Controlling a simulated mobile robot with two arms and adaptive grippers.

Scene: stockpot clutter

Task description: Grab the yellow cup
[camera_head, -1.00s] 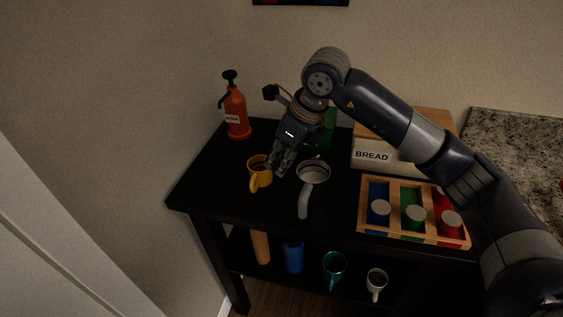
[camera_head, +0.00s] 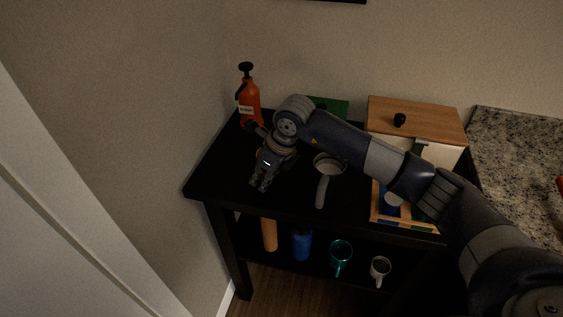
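The yellow cup (camera_head: 259,154) stands on the black table's left part. Only a small sliver of it shows; the rest is hidden behind my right gripper. My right gripper (camera_head: 262,184) is over the cup's place, fingers pointing down. I cannot tell whether the fingers touch the cup or how far apart they are. My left gripper is not in view.
An orange spray bottle (camera_head: 249,103) stands behind. A wooden bread box (camera_head: 425,118) and an organizer tray (camera_head: 408,224) are to the right.

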